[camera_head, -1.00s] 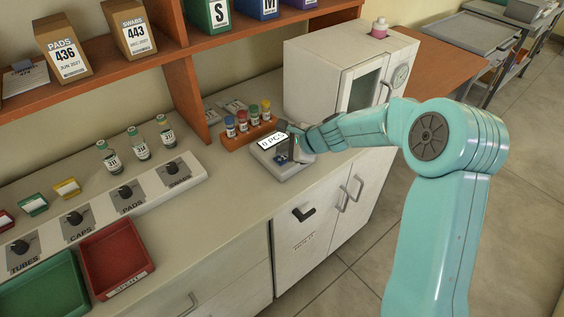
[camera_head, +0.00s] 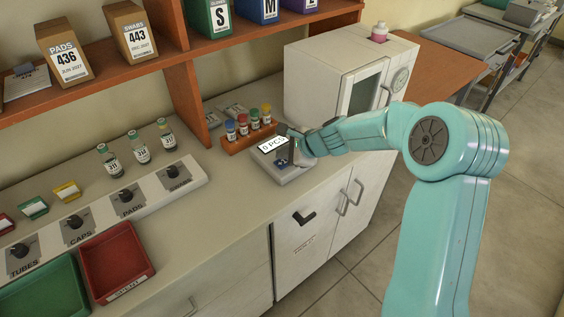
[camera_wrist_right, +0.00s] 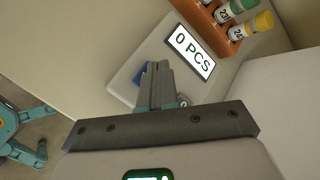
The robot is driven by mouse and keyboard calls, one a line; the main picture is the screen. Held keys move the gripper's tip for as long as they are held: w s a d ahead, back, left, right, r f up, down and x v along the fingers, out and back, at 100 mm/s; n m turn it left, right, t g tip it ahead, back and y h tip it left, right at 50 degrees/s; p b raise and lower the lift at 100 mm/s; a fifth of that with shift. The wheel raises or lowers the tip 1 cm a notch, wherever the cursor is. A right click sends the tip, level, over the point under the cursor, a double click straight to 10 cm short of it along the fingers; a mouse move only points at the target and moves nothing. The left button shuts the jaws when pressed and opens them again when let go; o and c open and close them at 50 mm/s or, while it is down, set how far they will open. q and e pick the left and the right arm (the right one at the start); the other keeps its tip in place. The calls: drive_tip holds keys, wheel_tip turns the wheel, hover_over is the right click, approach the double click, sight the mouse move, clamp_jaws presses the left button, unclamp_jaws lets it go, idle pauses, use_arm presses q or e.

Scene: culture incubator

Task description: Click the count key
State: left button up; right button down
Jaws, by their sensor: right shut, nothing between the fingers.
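The counting device (camera_head: 297,172) is a pale box on the counter. Its lit display (camera_head: 273,144) reads "0 PCS", and the display also shows in the right wrist view (camera_wrist_right: 191,53). A blue key (camera_wrist_right: 139,76) on its top is partly hidden behind my right fingers in the wrist view. My right gripper (camera_head: 289,157) is shut and empty, with its fingers pointing down over the key area beside the display. In the wrist view its fingertips (camera_wrist_right: 156,66) overlap the key's edge; I cannot tell if they touch. A round grey part (camera_wrist_right: 183,101) shows beside the fingers. My left gripper is not in view.
An orange rack (camera_head: 236,145) of capped tubes stands right behind the device. A white incubator (camera_head: 320,75) stands to its right. A panel of labelled knobs (camera_head: 100,222), several vials and red and green trays (camera_head: 150,272) lie to the left. The counter front is clear.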

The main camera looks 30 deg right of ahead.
sight(284, 164)
drive_tip(key=shift+f, duration=0.1)
idle(0.7)
drive_tip(key=shift+f+b, duration=0.35)
drive_tip(key=shift+b, duration=0.1)
drive_tip(key=shift+f+b, duration=0.4)
idle(0.4)
drive_tip(key=shift+r, duration=0.15)
drive_tip(key=shift+r+p, duration=0.7)
drive_tip(key=shift+p, duration=0.1)
wheel_tip(284, 164, up, 5)
drive_tip(key=p, duration=0.5)
drive_tip(key=shift+r, duration=0.1)
